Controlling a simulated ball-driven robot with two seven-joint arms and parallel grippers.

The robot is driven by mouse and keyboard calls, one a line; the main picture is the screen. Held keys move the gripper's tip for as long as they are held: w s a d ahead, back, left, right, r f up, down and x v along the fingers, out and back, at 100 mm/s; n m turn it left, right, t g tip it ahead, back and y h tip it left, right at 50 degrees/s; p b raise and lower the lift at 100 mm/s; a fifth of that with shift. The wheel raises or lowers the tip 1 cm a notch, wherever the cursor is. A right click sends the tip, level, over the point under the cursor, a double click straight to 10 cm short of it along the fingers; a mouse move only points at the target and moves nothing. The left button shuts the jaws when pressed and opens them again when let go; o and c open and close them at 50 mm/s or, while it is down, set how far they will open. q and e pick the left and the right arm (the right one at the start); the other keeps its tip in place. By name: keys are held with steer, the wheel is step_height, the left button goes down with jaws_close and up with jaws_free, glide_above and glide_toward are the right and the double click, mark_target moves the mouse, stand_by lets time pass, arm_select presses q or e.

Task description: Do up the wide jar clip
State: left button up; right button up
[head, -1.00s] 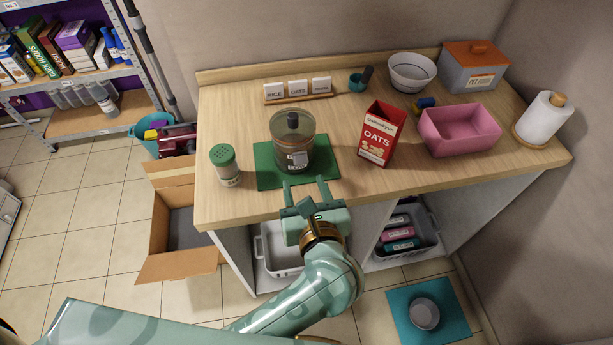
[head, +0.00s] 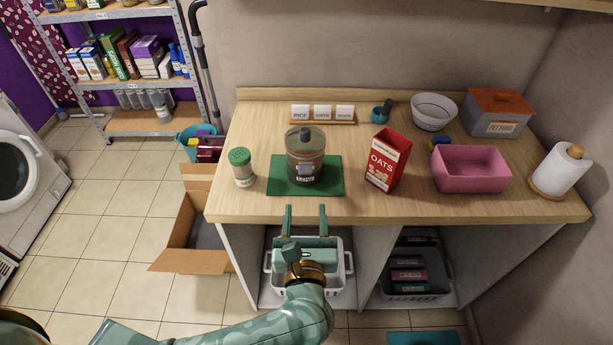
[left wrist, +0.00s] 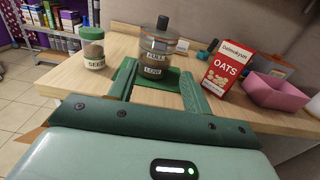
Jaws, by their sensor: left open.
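A wide glass jar (head: 304,168) with a dark knob on its lid stands upright on a green mat (head: 280,178) on the wooden counter. A small pale piece, probably the clip (head: 315,148), shows near its rim; its state is too small to tell. In the left wrist view the jar (left wrist: 156,66) stands upright beyond the fingers, with labels on its front. My left gripper (head: 306,209) is open and empty in front of the counter edge, its fingers towards the jar and apart from it. My right gripper is not in view.
A green-lidded shaker (head: 242,168) stands left of the mat. A red oats box (head: 386,160) and a pink bin (head: 470,170) stand to the right. A label rack (head: 322,114) is behind the jar. The counter strip before the mat is clear.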

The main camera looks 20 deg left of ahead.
mark_target(305, 169)
arm_select(q)
steer(key=x, duration=1)
steer(key=shift+w+a, duration=0.1)
steer(key=shift+w, duration=0.2)
steer(key=c, duration=1)
